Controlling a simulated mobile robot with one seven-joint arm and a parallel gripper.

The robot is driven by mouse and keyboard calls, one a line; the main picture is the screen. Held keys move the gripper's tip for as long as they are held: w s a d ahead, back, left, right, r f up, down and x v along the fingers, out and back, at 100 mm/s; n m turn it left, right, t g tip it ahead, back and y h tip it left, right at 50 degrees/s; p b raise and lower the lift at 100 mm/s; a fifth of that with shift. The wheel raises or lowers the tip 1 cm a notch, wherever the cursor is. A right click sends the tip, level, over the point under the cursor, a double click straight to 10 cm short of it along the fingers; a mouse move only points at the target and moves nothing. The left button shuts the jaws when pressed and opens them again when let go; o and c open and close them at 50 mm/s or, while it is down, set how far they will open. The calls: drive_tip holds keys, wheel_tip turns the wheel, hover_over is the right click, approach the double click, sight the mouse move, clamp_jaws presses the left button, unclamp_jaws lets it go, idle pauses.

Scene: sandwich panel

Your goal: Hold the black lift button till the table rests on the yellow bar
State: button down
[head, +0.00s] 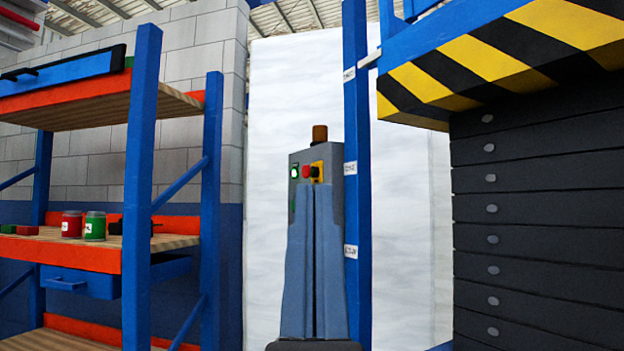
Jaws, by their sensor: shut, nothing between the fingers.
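The lift table (500,58) is at the upper right, a blue top edge with yellow and black stripes. It stands high over a dark ribbed skirt (540,220). A grey control box (330,158) is in the middle, with a white-lit button (294,172), a red button (306,171) and a yellow plate (318,166). I cannot make out the black lift button; my gripper covers the lower box. My gripper (314,188) points up in front of the box, fingers together and empty. I cannot tell whether its tips touch the box. I see no separate yellow bar.
A blue post (356,110) with white labels stands beside the box; a small white pointer (369,61) reaches from the table to near the top label. An amber lamp (319,133) tops the box. A blue and orange shelf rack (142,190) with jars (95,226) stands left.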

wheel_tip(320, 180, up, 44)
drive_tip(key=p, duration=4.1)
drive_tip(key=shift+r+p, duration=0.2)
drive_tip(key=shift+p, duration=0.2)
